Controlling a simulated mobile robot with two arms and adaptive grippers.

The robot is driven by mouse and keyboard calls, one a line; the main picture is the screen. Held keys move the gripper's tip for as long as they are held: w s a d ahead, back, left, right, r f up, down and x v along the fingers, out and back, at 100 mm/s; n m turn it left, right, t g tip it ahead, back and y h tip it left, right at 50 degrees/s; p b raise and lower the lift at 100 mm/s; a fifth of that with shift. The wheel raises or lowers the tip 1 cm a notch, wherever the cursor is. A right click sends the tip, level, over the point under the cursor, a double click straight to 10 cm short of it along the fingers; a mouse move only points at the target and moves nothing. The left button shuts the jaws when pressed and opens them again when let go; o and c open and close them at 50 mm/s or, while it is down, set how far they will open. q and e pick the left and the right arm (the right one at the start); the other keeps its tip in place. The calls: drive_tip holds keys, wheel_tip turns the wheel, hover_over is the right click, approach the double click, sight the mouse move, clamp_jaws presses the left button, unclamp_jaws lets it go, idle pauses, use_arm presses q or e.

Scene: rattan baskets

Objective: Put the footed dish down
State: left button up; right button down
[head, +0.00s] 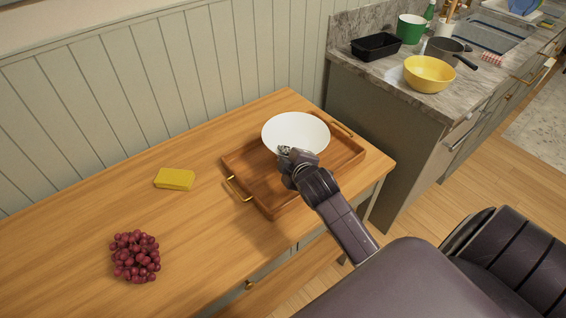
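The footed dish (297,128) is white, round and wide, and looks roughly level. It shows over the back part of a wooden tray (265,203) with brass handles. Its foot is hidden, so I cannot tell whether it touches the tray. My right gripper (286,151) reaches in from the lower right and is at the dish's near rim. It appears shut on that rim, though the fingers are small and partly hidden by the wrist. My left gripper is not in view.
The tray stands on a wooden table (80,225). A yellow sponge (175,179) and red grapes (135,256) lie to the left, with clear tabletop around them. A stone counter (395,82) behind right holds a yellow bowl (429,74), black pan (376,46) and saucepan (446,50).

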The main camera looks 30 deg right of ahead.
drive_tip(key=shift+f, duration=2.05)
drive_tip(key=shift+f, duration=0.1)
drive_tip(key=c, duration=2.2)
unclamp_jaws()
drive_tip(key=shift+f, duration=0.1)
drive_tip(key=shift+o, duration=0.2)
drive_tip(key=shift+s, duration=0.1)
drive_tip(key=b+v, duration=0.1)
drive_tip(key=v, duration=1.1)
